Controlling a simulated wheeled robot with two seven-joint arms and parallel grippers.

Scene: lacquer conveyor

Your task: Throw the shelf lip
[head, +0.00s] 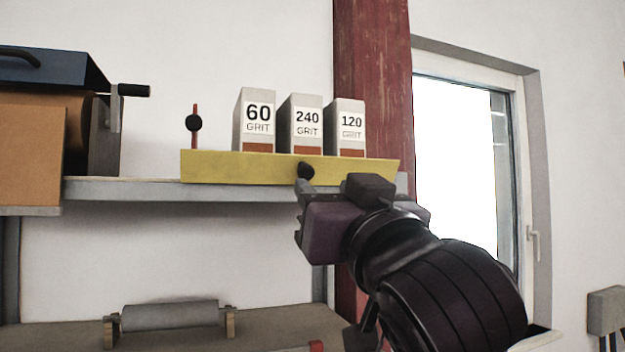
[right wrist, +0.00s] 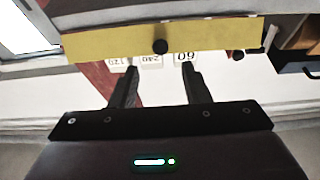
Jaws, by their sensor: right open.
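The yellow shelf lip (head: 235,168) runs along the front edge of the shelf, with a black knob (head: 305,171) near its middle. My right gripper (head: 318,188) is at the lip's front, close to the knob. In the right wrist view, its two fingers (right wrist: 160,78) are apart and empty. There the knob (right wrist: 160,46) shows just beyond the fingertips, about midway between them, on the yellow lip (right wrist: 105,45). I cannot tell whether a finger touches the lip. My left gripper is out of view.
Three grit boxes (head: 257,120) stand behind the lip. A red rod with a black ball (head: 194,123) rises near its left end. Left are an orange-and-blue machine (head: 35,140) and the grey shelf (head: 120,190). A red post (head: 372,80) and window (head: 455,150) are right.

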